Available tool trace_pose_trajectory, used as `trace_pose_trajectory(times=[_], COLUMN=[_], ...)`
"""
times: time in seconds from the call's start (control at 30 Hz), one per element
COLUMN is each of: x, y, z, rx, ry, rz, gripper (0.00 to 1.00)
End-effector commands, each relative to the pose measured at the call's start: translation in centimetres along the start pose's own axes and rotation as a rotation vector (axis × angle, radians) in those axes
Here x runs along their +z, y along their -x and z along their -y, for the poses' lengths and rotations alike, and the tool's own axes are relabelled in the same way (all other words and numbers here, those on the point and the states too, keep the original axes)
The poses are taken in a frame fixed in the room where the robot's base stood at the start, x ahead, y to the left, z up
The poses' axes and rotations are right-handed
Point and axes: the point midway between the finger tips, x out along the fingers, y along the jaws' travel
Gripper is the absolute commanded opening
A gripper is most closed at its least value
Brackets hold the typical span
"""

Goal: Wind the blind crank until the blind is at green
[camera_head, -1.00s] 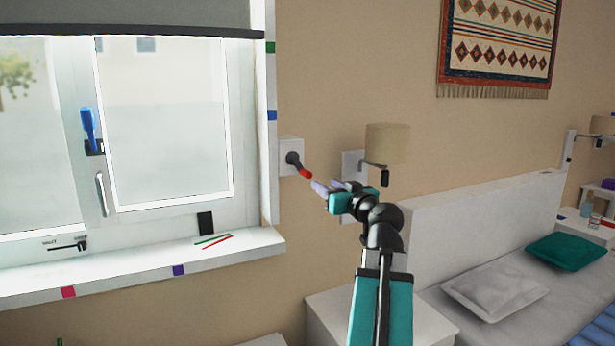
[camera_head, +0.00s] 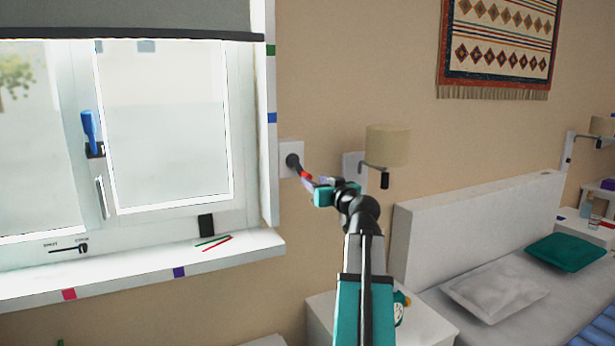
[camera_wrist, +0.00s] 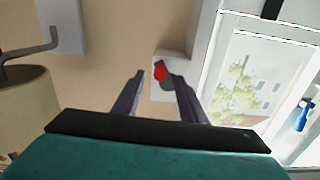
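The crank (camera_head: 296,166) sits on a white wall plate right of the window, its dark arm slanting down right to a red handle (camera_head: 306,175). My gripper (camera_head: 308,181) is at the handle. In the wrist view the fingers (camera_wrist: 152,90) are open, with the red handle (camera_wrist: 160,71) seen between their tips, closer to the right finger; contact cannot be told. The grey blind (camera_head: 150,15) hangs at the window top, its dark bottom bar a little above the green mark (camera_head: 270,50) on the window's side frame.
A blue mark (camera_head: 271,118) is lower on the frame. A wall lamp (camera_head: 387,145) hangs just right of my gripper. The sill (camera_head: 130,267) holds red and green sticks. A nightstand (camera_head: 325,310) and a bed stand below right.

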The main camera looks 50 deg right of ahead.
Motion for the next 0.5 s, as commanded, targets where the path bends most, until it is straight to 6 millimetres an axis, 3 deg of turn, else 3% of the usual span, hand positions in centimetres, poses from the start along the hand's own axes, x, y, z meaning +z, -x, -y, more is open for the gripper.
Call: trace_pose_trajectory(times=[0.5], x=[-0.1], y=[-5.5], z=[0.0], rx=[-0.001], ry=[0.001], rz=[0.000], gripper=[0.39])
